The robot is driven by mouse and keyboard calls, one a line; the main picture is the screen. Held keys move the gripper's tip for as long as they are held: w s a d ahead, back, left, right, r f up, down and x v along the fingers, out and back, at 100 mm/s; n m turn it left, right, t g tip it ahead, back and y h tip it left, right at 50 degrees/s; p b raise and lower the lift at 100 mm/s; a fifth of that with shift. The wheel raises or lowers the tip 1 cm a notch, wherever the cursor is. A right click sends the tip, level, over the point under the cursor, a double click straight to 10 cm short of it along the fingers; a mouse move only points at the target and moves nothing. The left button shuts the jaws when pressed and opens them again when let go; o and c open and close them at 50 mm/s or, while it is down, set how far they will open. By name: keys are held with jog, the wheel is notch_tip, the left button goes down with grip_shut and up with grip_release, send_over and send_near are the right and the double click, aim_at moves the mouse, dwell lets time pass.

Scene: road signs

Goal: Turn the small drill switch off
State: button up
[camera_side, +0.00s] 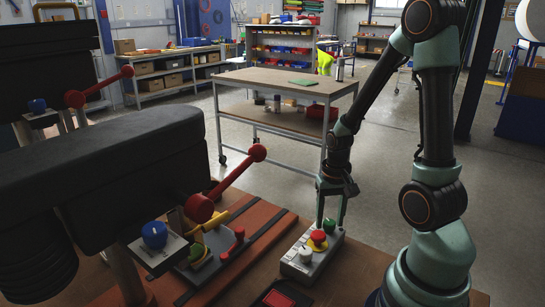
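A grey control box (298,268) sits on the brown table at the front. On top it has a white knob (305,256), a red mushroom button on a yellow base (318,239) and a green button (328,225) at its far end. No label is legible, so I cannot tell which control is the small drill switch. A blue knob (154,235) on a grey plate is on the black machine at left. My gripper (331,220) points down at the far end of the control box. Its two fingers are apart with nothing visible between them. Whether they touch the box is unclear.
The black machine (110,160) with a red-ball lever (201,208) fills the left. A similar machine (50,65) stands behind it. A red pad (279,298) lies at the front edge. A workbench (285,80) stands farther back. The table right of the box is clear.

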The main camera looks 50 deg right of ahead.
aim_at(330, 221)
notch_tip(330, 221, up, 12)
dwell(0.7)
jog(key=w+a+r+n+t, duration=0.2)
jog(key=a+r+n, duration=0.1)
jog(key=a, duration=0.4)
jog(key=w+a+r+n+t, duration=0.2)
jog(key=a+r+n+t, duration=0.1)
jog(key=a+n, duration=0.3)
jog(key=shift+a+r+t, duration=0.3)
jog(key=shift+a+r, duration=0.45)
jog(key=shift+r, duration=0.05)
